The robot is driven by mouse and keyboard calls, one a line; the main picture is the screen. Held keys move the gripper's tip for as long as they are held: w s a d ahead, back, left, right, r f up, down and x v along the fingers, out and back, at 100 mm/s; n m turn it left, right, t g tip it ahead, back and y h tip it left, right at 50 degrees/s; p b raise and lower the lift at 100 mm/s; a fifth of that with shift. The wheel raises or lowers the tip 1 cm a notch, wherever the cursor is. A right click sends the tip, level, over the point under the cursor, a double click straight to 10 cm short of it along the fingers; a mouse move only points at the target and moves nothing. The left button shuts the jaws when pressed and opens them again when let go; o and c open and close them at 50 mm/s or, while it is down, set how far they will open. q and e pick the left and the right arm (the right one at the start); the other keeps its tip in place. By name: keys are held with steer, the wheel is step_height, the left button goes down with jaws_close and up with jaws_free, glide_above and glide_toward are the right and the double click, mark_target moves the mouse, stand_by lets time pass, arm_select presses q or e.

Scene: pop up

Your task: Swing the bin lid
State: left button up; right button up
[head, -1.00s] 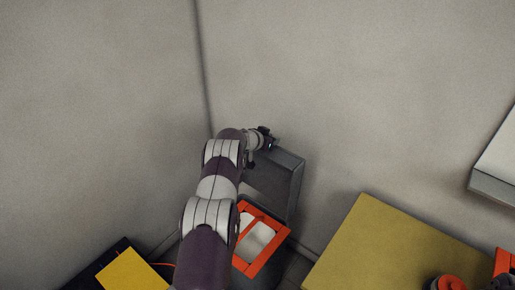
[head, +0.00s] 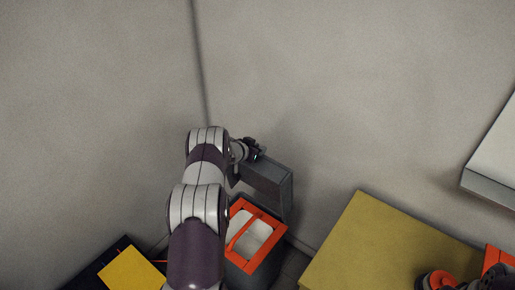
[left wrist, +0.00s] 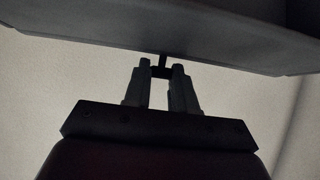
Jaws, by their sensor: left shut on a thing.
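The bin (head: 249,265) stands low at the centre of the head view, a dark box with an orange rim and a pale inside. Its grey lid (head: 270,188) stands raised behind the opening, tilted. My left gripper (head: 256,154) is at the lid's upper left edge, with my arm covering part of the bin's left side. In the left wrist view, my left gripper (left wrist: 160,72) is shut on a small dark piece at the edge of the lid (left wrist: 170,30). The exact shape of that piece is too dark to tell. My right gripper is not in view.
A mustard-yellow tabletop (head: 385,245) lies to the right of the bin, with orange and dark items (head: 440,281) at its corner. A yellow panel (head: 132,270) on a dark box is at lower left. Plain walls meet behind the bin. A pale shelf (head: 497,160) juts in at right.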

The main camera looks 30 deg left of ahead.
arm_select(q)
steer(key=shift+s+f, duration=0.1)
steer(key=shift+f, duration=0.05)
steer(key=s+f+p, duration=0.1)
steer(key=s+f, duration=0.1)
steer(key=s, duration=0.7)
steer(key=shift+a+f, duration=0.35)
steer(key=s+f+b, duration=0.2)
steer(key=s+f, duration=0.3)
steer(key=s, duration=0.2)
steer(key=shift+s+a, duration=0.3)
steer(key=shift+s, duration=0.1)
stand_by(0.3)
steer(key=shift+f, duration=0.15)
